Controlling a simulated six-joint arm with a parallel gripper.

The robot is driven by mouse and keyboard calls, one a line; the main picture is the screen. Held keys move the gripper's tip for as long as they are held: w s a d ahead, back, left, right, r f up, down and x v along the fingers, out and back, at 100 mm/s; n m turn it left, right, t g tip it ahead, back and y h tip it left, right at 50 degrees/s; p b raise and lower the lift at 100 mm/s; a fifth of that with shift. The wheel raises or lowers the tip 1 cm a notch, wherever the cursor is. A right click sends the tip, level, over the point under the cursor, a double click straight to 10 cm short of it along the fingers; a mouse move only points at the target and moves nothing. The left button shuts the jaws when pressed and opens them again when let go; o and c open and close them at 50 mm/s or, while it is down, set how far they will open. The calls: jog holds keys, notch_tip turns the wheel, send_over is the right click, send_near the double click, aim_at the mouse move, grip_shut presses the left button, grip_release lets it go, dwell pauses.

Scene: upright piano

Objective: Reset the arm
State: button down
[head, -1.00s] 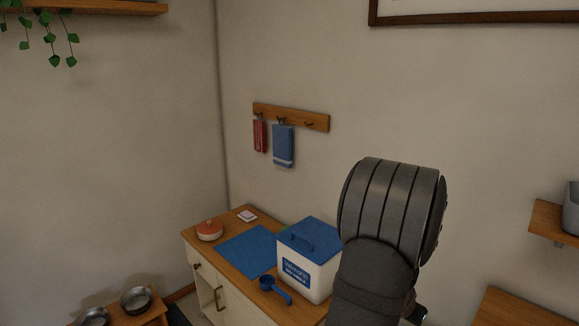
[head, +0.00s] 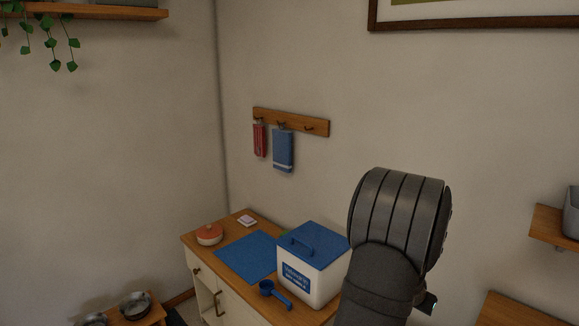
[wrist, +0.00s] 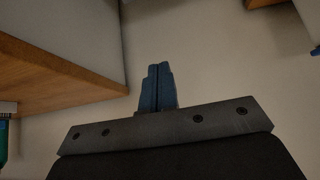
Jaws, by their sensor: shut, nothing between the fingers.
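My gripper (wrist: 159,70) shows in the wrist view, its two blue-grey fingers pressed together with nothing between them. Behind the fingers is a plain light surface. In the head view my dark grey arm rises at the lower right, in front of the wall and beside the cabinet; the gripper itself cannot be made out there.
Towels (head: 283,150) hang on a hook rail. A shelf (head: 556,222) is at right.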

jog(key=shift+w+d+f, duration=0.15)
jog(key=shift+f, duration=0.5)
jog(key=shift+w+d+f, duration=0.1)
jog(key=shift+f, duration=0.5)
